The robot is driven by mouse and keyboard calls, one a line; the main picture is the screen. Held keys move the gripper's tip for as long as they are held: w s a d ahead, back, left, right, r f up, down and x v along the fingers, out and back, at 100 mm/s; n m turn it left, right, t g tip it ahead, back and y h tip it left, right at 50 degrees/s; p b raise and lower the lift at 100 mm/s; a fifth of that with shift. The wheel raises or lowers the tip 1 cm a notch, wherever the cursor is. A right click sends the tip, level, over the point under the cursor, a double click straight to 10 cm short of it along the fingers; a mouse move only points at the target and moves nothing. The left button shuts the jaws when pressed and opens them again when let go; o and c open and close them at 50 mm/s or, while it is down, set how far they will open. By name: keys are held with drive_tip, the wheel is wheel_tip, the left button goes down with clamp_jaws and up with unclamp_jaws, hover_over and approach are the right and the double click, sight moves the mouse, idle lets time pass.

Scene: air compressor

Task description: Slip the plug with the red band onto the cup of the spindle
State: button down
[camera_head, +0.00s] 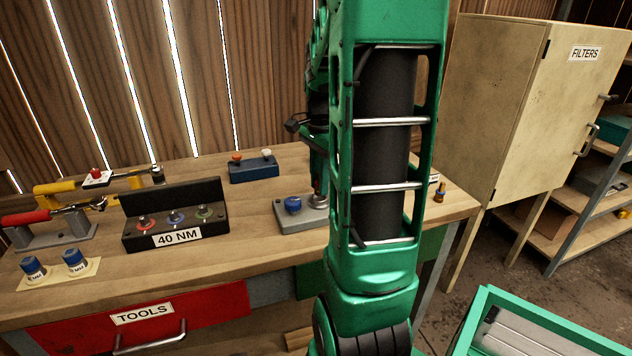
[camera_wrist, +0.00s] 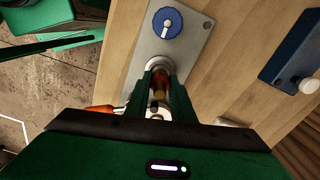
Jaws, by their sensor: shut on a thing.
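My gripper (camera_wrist: 160,95) is shut on a small orange-brown plug (camera_wrist: 158,82), seen between the dark green fingers in the wrist view. Its band is hard to make out. The spindle's pale round cup (camera_wrist: 160,62) is on a grey plate, right by the fingertips. I cannot tell whether the plug touches the cup or is seated on it. In the head view the cup (camera_head: 318,201) shows beside a blue knob (camera_head: 292,204), under my gripper (camera_head: 318,180), which my arm partly hides.
The grey plate (camera_head: 296,220) lies on the wooden bench. A blue block (camera_head: 253,170) with an orange and a white knob stands behind it. The black 40 NM rack (camera_head: 175,218) is to the left.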

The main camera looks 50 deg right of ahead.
drive_tip(key=shift+f, duration=0.95)
idle(0.4)
drive_tip(key=c, duration=1.4)
unclamp_jaws()
drive_tip(key=shift+c, duration=0.2)
drive_tip(key=shift+r, duration=0.1)
wheel_tip(320, 180, up, 11)
drive_tip(key=shift+w+f, duration=0.15)
drive_tip(key=shift+f, duration=0.05)
